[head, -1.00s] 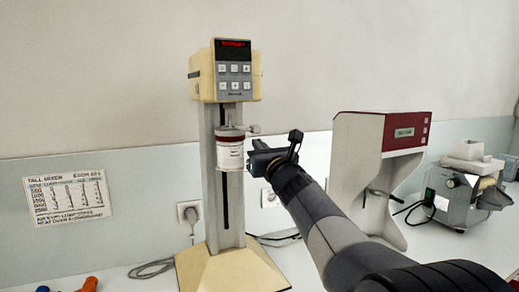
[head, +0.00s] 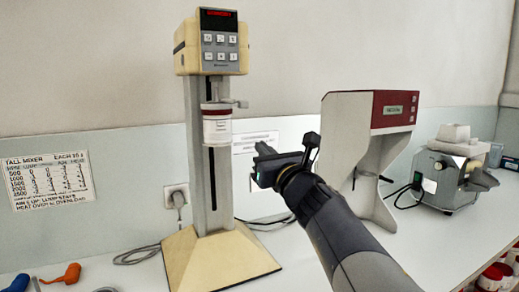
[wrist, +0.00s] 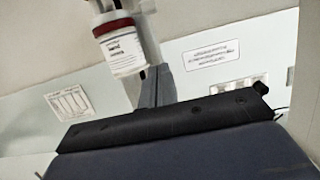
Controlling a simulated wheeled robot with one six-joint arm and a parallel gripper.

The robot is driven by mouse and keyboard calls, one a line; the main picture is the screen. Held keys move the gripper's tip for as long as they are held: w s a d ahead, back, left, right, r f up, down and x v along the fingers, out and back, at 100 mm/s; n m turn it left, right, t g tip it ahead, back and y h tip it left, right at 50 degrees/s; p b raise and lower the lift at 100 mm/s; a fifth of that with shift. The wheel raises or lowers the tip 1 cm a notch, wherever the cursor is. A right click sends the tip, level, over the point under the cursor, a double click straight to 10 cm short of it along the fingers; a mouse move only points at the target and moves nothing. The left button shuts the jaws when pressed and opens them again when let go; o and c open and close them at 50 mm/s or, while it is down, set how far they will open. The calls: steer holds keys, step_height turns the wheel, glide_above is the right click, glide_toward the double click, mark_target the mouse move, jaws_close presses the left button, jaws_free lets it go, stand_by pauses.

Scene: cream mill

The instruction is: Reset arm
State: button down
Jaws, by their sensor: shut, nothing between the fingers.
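My gripper (head: 262,172) is shut and empty at the end of my raised arm. In the head view it is in the air to the right of the tall mixer's column and lower than the white jar (head: 217,124). The tall mixer (head: 207,152) has a cream head with a red display and a cream wedge base. The jar, with a dark red band, hangs on the column. In the wrist view the jar (wrist: 122,48) shows at the top, apart from my gripper.
A grey-green machine (head: 448,178) is farther right. A printed sign (head: 48,180) is on the left wall. Orange and blue items (head: 66,275) lie at lower left. Red-and-white jars (head: 497,277) are at lower right.

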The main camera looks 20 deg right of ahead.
mark_target(225, 105)
steer(key=shift+w, duration=0.15)
steer(key=w+a+r+p, duration=0.2)
steer(key=w+r+p, duration=0.4)
steer(key=w, duration=0.3)
steer(key=shift+r+p, duration=0.3)
steer(key=shift+p, duration=0.55)
steer(key=shift+f, duration=0.1)
